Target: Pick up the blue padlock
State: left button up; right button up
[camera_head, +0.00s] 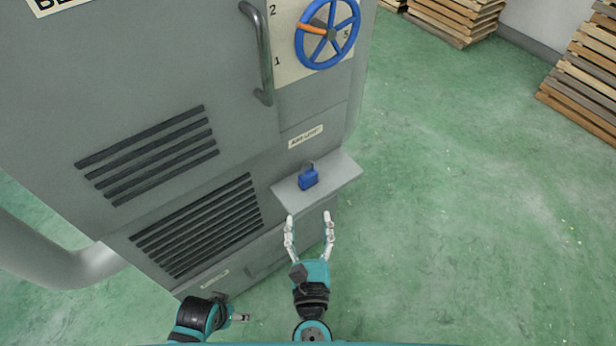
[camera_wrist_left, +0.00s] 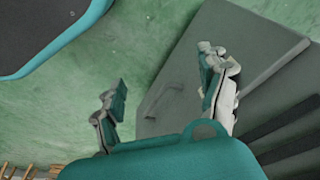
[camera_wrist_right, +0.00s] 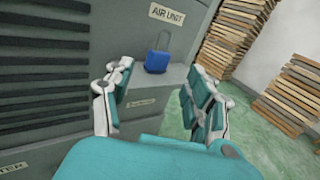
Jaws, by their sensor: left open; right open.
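The blue padlock (camera_head: 308,179) stands upright on a small grey shelf (camera_head: 336,180) that juts from the grey machine cabinet. In the right wrist view the padlock (camera_wrist_right: 157,61) shows with its grey shackle up, beyond and between the fingers. My right gripper (camera_head: 310,219) is open and empty, just short of the shelf and apart from the padlock. It also shows in the right wrist view (camera_wrist_right: 155,82). My left gripper (camera_wrist_left: 162,92) is open and empty in the left wrist view; in the head view my left arm is low, beside the cabinet's base.
The grey cabinet (camera_head: 150,70) carries vent slots, a vertical handle (camera_head: 258,55) and a blue handwheel (camera_head: 328,34) above the shelf. A label (camera_wrist_right: 167,14) is above the padlock. Wooden pallets (camera_head: 585,75) stand at the far right. The green floor (camera_head: 460,200) on the right is clear.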

aim_at(308, 174)
jog(key=w, duration=0.9)
jog(key=shift+w+a+f+b, duration=0.1)
jog(key=shift+w+a+b, duration=0.05)
jog(key=shift+w+b, duration=0.2)
jog(key=shift+w, duration=0.4)
jog(key=w, duration=0.4)
jog(key=shift+w+f+b, duration=0.1)
jog(key=shift+w+b, duration=0.1)
jog(key=shift+b, duration=0.1)
pick_arm(q)
jog(key=r, duration=0.4)
jog(key=shift+w+r, duration=0.2)
jog(key=shift+w, duration=0.15)
pick_arm(e)
grip_shut()
